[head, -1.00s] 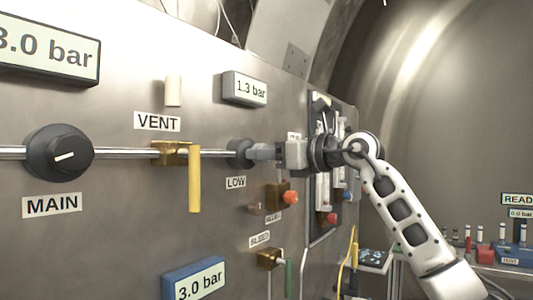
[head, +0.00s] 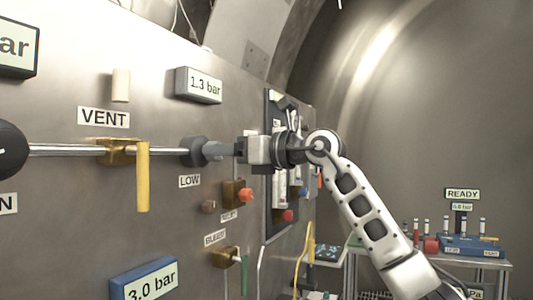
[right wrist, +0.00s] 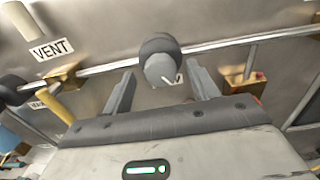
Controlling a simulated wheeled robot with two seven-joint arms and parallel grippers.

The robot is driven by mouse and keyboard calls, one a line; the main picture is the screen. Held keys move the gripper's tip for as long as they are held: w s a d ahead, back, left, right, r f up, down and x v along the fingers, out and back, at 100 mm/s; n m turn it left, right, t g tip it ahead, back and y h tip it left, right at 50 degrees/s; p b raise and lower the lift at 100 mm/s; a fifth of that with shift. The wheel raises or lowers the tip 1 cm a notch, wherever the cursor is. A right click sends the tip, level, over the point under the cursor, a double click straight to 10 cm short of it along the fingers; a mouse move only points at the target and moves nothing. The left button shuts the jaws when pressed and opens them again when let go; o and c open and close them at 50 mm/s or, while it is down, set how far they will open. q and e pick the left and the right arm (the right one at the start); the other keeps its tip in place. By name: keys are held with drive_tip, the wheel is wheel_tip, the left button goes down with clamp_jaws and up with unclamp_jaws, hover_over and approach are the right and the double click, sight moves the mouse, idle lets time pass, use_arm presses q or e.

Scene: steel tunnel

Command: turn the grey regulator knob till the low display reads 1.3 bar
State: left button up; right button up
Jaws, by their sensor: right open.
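The grey regulator knob (head: 200,151) sits on the pipe above the LOW label (head: 190,181). The low display (head: 198,85) above it reads 1.3 bar. My right gripper (head: 222,150) points at the knob from the right in the head view. In the right wrist view the knob (right wrist: 161,66) stands just beyond and between the open fingertips (right wrist: 161,82), and nothing is held. A white pointer line shows near the knob's edge in that view. My left gripper is not in view.
A VENT valve with a yellow handle (head: 143,177) is left of the knob. Below are an orange-red knob (head: 245,195) and a blue-framed 3.0 bar display (head: 146,281). A cart with a blue rack (head: 470,245) stands at the far right, under a READY sign (head: 462,194).

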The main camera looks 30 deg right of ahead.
drive_tip(key=b+v, duration=0.3)
drive_tip(key=v, duration=1.1)
drive_tip(key=w+a+f+m+g+y, duration=0.2)
drive_tip(key=a+f+m+g+y, duration=0.2)
drive_tip(key=a+f+y, duration=0.75)
wheel_tip(320, 180, down, 18)
drive_tip(key=s+a+m+t+h, duration=0.15)
drive_tip(key=m+t+h, duration=0.65)
drive_tip(key=m, duration=0.8)
drive_tip(key=s+f+m+g+h, duration=0.1)
drive_tip(key=s+f+m+h, duration=0.4)
drive_tip(key=f, duration=0.4)
drive_tip(key=s+f+m+g+h, duration=0.1)
drive_tip(key=s+f+m+h, duration=0.15)
drive_tip(key=f+m, duration=0.55)
drive_tip(key=s+f+m+g+h, duration=0.2)
drive_tip(key=s+f+m+h, duration=0.15)
drive_tip(key=f+m, duration=0.45)
drive_tip(key=s+a+f+g, duration=0.1)
drive_tip(key=s+f+g, duration=0.2)
drive_tip(key=s+f, duration=0.5)
drive_tip(key=shift+s+a+f+m+g, duration=0.3)
drive_tip(key=shift+s+a+f+m, duration=0.1)
drive_tip(key=shift+s, duration=0.35)
